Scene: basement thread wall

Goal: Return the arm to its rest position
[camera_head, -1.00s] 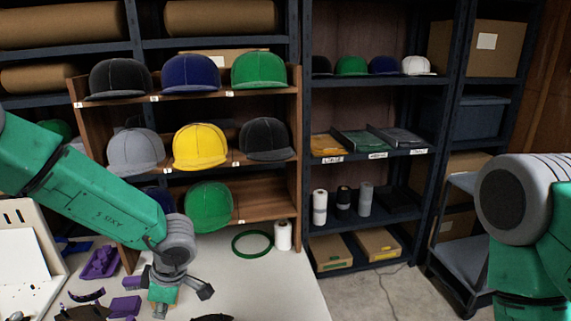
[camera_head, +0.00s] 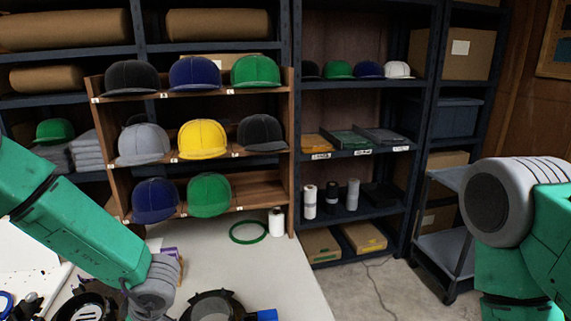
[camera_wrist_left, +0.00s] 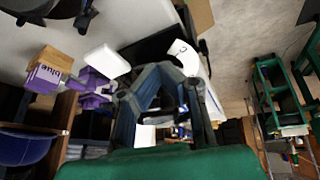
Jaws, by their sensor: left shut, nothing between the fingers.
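My left arm (camera_head: 85,232) is green with a grey wrist and comes in from the left in the head view, reaching down over the white table. Its wrist (camera_head: 155,287) is low in that view, and its fingers are not clearly visible there. In the left wrist view my left gripper (camera_wrist_left: 160,75) has its dark fingers drawn together with nothing between them. My right arm (camera_head: 515,225) shows at the right edge of the head view, but its gripper is out of view.
A wooden rack (camera_head: 292,150) of several caps stands behind the white table (camera_head: 280,270). A green ring (camera_head: 249,232) and a white spool (camera_head: 276,222) are on the table. Dark round items (camera_head: 215,306) lie near the wrist.

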